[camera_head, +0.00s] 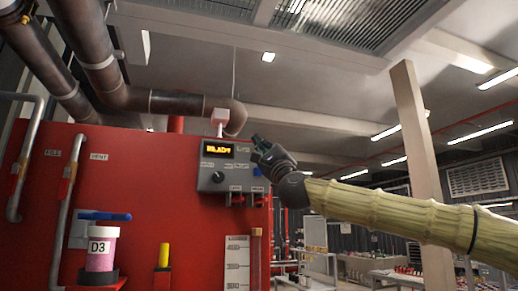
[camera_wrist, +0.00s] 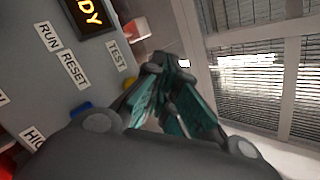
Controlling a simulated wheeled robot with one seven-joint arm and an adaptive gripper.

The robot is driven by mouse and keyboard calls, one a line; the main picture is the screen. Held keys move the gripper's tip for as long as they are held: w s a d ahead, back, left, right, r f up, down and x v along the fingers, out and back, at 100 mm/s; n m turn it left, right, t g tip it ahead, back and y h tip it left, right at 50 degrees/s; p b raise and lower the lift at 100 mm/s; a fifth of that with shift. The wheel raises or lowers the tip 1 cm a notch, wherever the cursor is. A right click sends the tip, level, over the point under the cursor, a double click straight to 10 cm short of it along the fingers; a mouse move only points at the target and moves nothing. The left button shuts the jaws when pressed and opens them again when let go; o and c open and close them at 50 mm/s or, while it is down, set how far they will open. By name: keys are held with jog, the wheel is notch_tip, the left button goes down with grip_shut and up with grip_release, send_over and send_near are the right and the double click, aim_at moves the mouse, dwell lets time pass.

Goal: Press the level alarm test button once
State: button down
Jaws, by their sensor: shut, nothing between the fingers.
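The grey control box (camera_head: 222,166) is on the front of the red tank, with a lit display (camera_head: 217,149) reading READY and a round black knob (camera_head: 218,177). In the wrist view the box face carries a TEST label (camera_wrist: 117,55) beside RUN and RESET labels. A blue button (camera_wrist: 81,108) shows partly, near my gripper's base.
A pink jar marked D3 (camera_head: 101,249) and a yellow cylinder (camera_head: 164,256) stand at the tank's front. A blue lever handle (camera_head: 105,216) is above the jar. Pipes (camera_head: 130,98) run over the tank. Open room lies to the right, with a pillar (camera_head: 421,165).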

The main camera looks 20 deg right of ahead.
jog(key=shift+w, duration=0.7)
jog(key=shift+w+f, duration=0.1)
jog(key=shift+w, duration=0.05)
dwell(1.0)
jog(key=shift+w+a+b, duration=0.1)
jog(key=shift+w+b, duration=0.2)
jog(key=shift+w, duration=0.5)
dwell(1.2)
jog(key=shift+s+b, duration=0.15)
jog(key=shift+b, duration=0.15)
jog(key=shift+s+b, duration=0.55)
jog(key=shift+s, duration=0.3)
